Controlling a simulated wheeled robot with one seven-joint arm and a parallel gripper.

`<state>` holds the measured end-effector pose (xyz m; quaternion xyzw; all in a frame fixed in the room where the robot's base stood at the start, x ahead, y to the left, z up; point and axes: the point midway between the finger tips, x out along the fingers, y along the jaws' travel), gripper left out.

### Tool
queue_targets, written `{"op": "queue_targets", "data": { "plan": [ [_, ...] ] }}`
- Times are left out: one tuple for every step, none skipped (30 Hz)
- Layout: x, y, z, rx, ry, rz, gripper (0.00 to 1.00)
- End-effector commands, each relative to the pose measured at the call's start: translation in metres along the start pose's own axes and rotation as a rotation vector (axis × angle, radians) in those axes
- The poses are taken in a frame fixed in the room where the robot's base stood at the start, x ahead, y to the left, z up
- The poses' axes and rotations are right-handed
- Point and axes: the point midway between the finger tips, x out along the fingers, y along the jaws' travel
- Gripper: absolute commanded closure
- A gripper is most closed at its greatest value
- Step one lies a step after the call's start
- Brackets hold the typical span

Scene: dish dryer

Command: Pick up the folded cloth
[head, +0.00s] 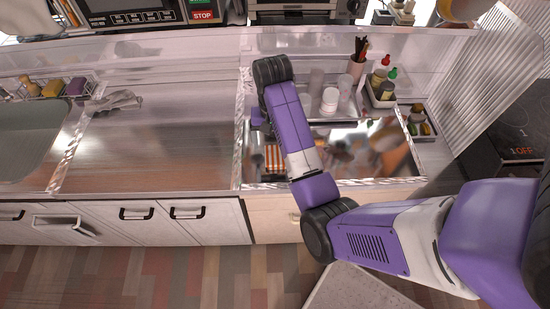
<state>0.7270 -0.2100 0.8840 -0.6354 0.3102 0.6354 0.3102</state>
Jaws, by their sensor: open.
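A folded cloth (273,159) with orange and white stripes lies on the metal counter, near the front edge and just left of my forearm. My arm covers its right side. My gripper (258,120) is partly in view behind the cloth, at the left of my wrist. It is open and appears apart from the cloth. Its fingertips are small and largely hidden, so its height above the counter is hard to tell.
The left-middle counter (160,140) is clear.

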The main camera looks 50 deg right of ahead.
Motion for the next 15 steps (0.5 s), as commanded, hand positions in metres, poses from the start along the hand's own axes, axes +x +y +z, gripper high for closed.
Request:
{"op": "queue_targets", "data": {
  "plan": [
    [0.005, 0.002, 0.0, 0.0, -0.002, 0.001, 0.18],
    [0.008, 0.003, 0.001, 0.0, -0.003, 0.002, 0.18],
    [0.014, 0.004, 0.001, 0.0, -0.004, 0.002, 0.18],
    [0.018, 0.005, 0.001, -0.001, -0.005, 0.002, 0.18],
    [0.021, 0.006, 0.001, -0.001, -0.005, 0.002, 0.18],
    [0.027, 0.007, 0.001, -0.001, -0.005, 0.002, 0.18],
    [0.032, 0.006, 0.001, -0.001, -0.004, 0.001, 0.18],
    [0.036, 0.006, 0.001, -0.001, -0.003, 0.001, 0.18],
    [0.041, 0.006, 0.001, -0.001, -0.003, 0.001, 0.18],
    [0.043, 0.006, 0.001, -0.001, -0.002, 0.001, 0.18],
    [0.045, 0.006, 0.001, -0.001, -0.002, 0.001, 0.18],
    [0.047, 0.006, 0.001, -0.001, -0.002, 0.001, 0.18],
    [0.048, 0.006, 0.0, 0.0, -0.001, 0.001, 0.18],
    [0.049, 0.006, 0.0, 0.0, -0.001, 0.0, 0.18],
    [0.049, 0.006, 0.0, 0.0, -0.001, 0.0, 0.18]
  ]
}}
